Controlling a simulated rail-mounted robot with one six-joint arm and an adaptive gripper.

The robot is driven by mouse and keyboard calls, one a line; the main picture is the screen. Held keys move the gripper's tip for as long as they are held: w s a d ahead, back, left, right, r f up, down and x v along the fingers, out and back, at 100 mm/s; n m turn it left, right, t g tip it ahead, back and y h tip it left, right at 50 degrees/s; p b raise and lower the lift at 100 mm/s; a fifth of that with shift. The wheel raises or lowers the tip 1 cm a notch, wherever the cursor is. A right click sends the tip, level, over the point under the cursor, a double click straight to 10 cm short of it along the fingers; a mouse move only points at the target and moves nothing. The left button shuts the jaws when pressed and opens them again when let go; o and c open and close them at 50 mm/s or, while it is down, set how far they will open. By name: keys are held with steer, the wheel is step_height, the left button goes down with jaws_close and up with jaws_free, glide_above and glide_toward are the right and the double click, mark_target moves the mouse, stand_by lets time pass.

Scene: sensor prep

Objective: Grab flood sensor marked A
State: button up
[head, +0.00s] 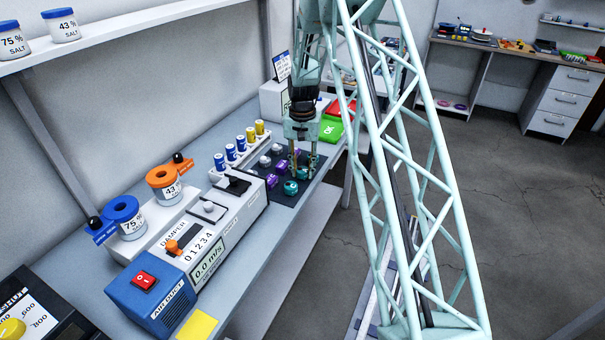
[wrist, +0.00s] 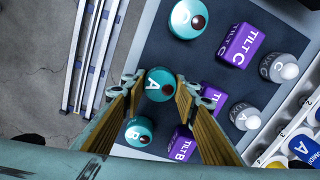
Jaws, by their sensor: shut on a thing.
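A round teal sensor marked A (wrist: 154,85), with a dark red spot on top, sits between the two fingertips of my gripper (wrist: 160,86) in the wrist view. The gripper is shut on it, one finger on each side. The sensor appears low over the dark mat (wrist: 165,45); I cannot tell if it touches the mat. A teal sensor marked C (wrist: 187,18) lies above it in the picture, and one marked B (wrist: 138,132) below. In the head view my gripper (head: 303,167) points down at the mat's right side.
Purple tilt sensors (wrist: 239,45) and grey round sensors (wrist: 279,68) stand in rows right of the teal ones. Blue and yellow batteries (head: 241,143) stand behind the mat. A grey air duct unit (head: 215,215) is left of it; a green tray (head: 330,130) lies beyond.

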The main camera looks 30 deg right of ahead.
mark_target(303, 170)
steer(key=shift+r, duration=0.2)
steer(key=shift+r, duration=1.65)
steer(key=s+a+r, duration=0.1)
steer(key=s+a, duration=0.2)
steer(key=s, duration=1.2)
steer(key=shift+s+r, duration=0.2)
steer(key=shift+s, duration=0.15)
